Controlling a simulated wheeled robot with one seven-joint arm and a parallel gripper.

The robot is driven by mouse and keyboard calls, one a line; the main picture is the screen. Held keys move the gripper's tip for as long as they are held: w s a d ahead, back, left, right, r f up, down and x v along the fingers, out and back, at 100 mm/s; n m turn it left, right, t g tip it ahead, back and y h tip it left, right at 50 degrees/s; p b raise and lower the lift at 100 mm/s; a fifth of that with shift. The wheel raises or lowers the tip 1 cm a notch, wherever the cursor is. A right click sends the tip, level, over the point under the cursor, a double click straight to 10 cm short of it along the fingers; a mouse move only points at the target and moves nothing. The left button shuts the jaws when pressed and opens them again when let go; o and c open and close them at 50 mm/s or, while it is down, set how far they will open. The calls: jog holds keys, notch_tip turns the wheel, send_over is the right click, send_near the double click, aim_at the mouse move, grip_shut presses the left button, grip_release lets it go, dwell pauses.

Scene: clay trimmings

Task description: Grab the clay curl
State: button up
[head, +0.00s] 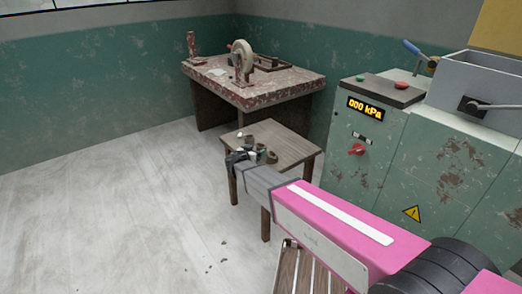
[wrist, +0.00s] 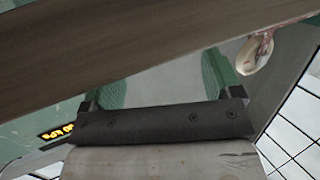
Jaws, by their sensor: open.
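A small wooden table (head: 292,150) stands in the middle of the head view. Several small brown, ring-like pieces, one at the right (head: 271,157), lie on its top with a few pale bits. They look like clay trimmings, but they are too small for me to tell which is the clay curl. My gripper (head: 236,158) is at the table's near left edge, left of the pieces, and partly blocks that corner. In the wrist view my gripper (wrist: 163,84) is open with nothing between its fingers. No curl shows there; a brown wooden slab crosses the top.
A green cabinet (head: 385,180) with a pressure display stands close on the right. A red worn bench (head: 285,88) with a pale wheel (head: 242,56) is behind. Dark crumbs (head: 223,243) lie on the floor. A slatted wooden thing (head: 290,272) is below my arm. The left floor is clear.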

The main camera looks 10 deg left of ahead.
aim_at(258, 149)
jog(key=x, duration=0.4)
jog(key=shift+w+d+f, duration=0.1)
jog(key=shift+w+f, duration=0.2)
jog(key=shift+w, duration=0.05)
jog(key=c, duration=0.7)
jog(key=shift+c, duration=0.2)
jog(key=shift+r, duration=0.1)
jog(key=f+v, duration=0.2)
jog(key=v, duration=0.6)
jog(key=f+v, duration=0.1)
jog(key=v, duration=0.8)
jog(key=shift+s+f, duration=0.25)
jog(key=shift+s, duration=0.4)
